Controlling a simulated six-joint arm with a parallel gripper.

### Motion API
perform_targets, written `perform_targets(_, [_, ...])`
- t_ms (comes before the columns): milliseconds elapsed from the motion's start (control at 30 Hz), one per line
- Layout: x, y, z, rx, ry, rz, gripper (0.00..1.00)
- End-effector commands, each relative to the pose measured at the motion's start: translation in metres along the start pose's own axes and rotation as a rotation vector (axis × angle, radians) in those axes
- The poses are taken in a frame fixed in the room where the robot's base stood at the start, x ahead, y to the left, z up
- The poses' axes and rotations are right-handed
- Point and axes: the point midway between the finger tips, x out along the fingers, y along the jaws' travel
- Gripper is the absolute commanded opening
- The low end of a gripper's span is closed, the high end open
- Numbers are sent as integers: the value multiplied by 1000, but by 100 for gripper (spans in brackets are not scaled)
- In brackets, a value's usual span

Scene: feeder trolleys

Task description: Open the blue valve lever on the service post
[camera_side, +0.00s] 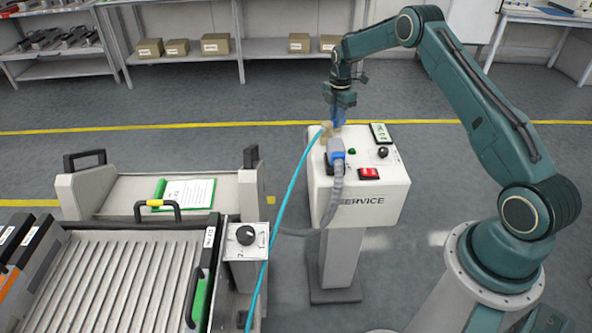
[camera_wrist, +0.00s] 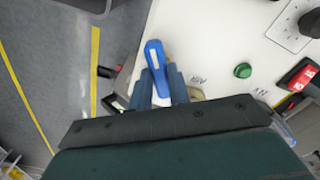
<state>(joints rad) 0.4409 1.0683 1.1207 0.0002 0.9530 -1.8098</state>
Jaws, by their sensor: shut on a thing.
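The service post (camera_side: 390,187) is a white box on a grey column, and its top also shows in the wrist view (camera_wrist: 215,40). My gripper (camera_side: 338,112) points down at the back left of this top. In the wrist view the blue valve lever (camera_wrist: 154,52) lies between the two blue-grey fingers of my gripper (camera_wrist: 161,84), which is shut on it. The lever's rounded end sticks out past the fingertips. The valve body is mostly hidden by my gripper; a brass-coloured part shows beside the right finger, near an AIR label.
On the post top are a blue plug (camera_side: 336,148) with a grey cable, a green button (camera_wrist: 243,70), a red switch (camera_side: 369,174) and a black knob (camera_side: 383,152). A teal hose (camera_side: 290,190) rises to the valve. A trolley (camera_side: 110,270) stands at left.

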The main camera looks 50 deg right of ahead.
Motion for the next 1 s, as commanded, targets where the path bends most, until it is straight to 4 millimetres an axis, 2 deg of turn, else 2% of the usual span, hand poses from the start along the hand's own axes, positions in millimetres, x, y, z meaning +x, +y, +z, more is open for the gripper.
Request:
perform_targets(500, [-1,0,0,-385,0,1,0])
perform_targets(833, [-1,0,0,-420,0,1,0])
perform_targets(867, [-1,0,0,-420,0,1,22])
perform_targets(900, [-1,0,0,-419,0,1,30])
perform_targets(933, [-1,0,0,-419,0,1,35])
perform_targets(1000, [-1,0,0,-419,0,1,35])
